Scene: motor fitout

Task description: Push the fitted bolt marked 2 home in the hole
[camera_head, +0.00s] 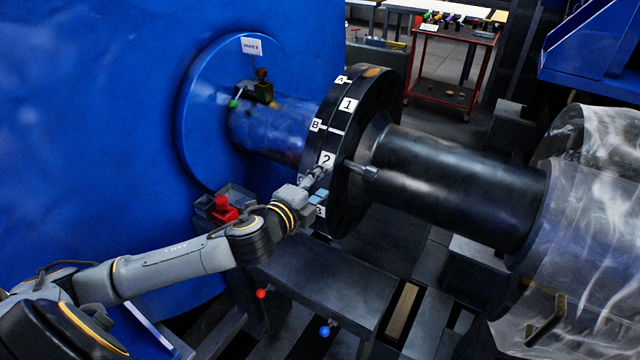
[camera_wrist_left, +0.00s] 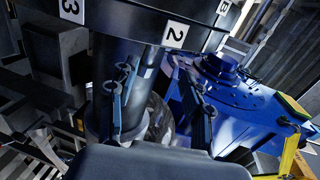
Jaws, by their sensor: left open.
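The fitted bolt (camera_head: 362,170) sticks out from the right face of the black flange (camera_head: 377,95), level with the white label 2 (camera_head: 327,158). Its grey head stands off the face, with some shank showing. My left gripper (camera_head: 318,182) is at the flange rim just below label 2, left of the bolt head. In the left wrist view its two fingers are spread apart with nothing seen between them (camera_wrist_left: 160,88). Label 2 (camera_wrist_left: 176,34) shows above them there. I cannot make out the bolt in that view. My right gripper is not in view.
A dark shaft (camera_head: 455,185) runs right from the flange to a wrapped machine (camera_head: 590,235). A blue housing (camera_head: 100,110) stands on the left. A red block (camera_head: 224,210) sits by my left arm. A red cart (camera_head: 452,70) stands at the back.

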